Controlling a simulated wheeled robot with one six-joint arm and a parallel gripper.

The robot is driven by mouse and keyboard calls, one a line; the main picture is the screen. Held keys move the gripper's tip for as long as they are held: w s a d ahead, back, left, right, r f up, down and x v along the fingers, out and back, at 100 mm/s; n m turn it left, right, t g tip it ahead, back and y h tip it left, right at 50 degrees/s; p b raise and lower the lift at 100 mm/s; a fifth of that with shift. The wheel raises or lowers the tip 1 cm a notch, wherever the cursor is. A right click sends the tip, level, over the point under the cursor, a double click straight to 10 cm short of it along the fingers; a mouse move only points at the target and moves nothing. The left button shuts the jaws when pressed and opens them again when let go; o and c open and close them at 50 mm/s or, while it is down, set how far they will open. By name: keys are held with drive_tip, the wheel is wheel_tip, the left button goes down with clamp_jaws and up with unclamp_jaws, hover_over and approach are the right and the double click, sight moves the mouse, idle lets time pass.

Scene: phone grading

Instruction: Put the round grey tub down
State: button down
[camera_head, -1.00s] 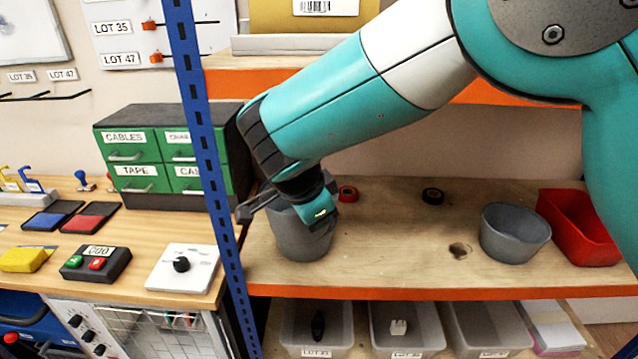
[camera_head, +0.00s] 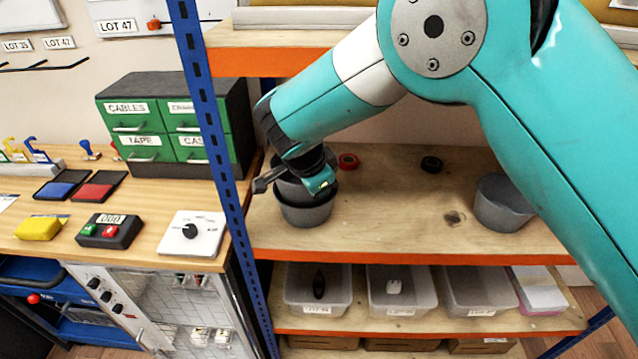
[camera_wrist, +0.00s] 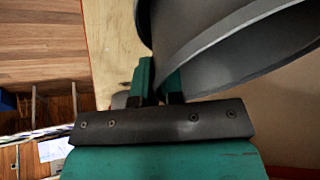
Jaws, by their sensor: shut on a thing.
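My gripper (camera_head: 318,184) is shut on the wall of a round grey tub (camera_head: 290,187) at the left end of the wooden shelf. In the wrist view the jaws (camera_wrist: 160,85) grip beside curved grey walls and a rim (camera_wrist: 235,45). A second grey rim and wall (camera_head: 306,214) show just below the held tub. The held tub appears to sit in or right over this lower tub, but the gripper hides part of the contact. Another grey tub (camera_head: 503,205) stands apart at the right, partly behind my arm.
A blue upright post (camera_head: 208,130) stands close left of the gripper, with green drawers (camera_head: 140,125) beyond it. The shelf middle (camera_head: 395,205) is clear.

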drive_tip(key=shift+f+b, duration=0.4)
drive_tip(key=shift+f, duration=0.1)
drive_tip(key=c, duration=1.2)
unclamp_jaws()
drive_tip(key=shift+c, duration=0.2)
drive_tip(key=shift+r, duration=0.1)
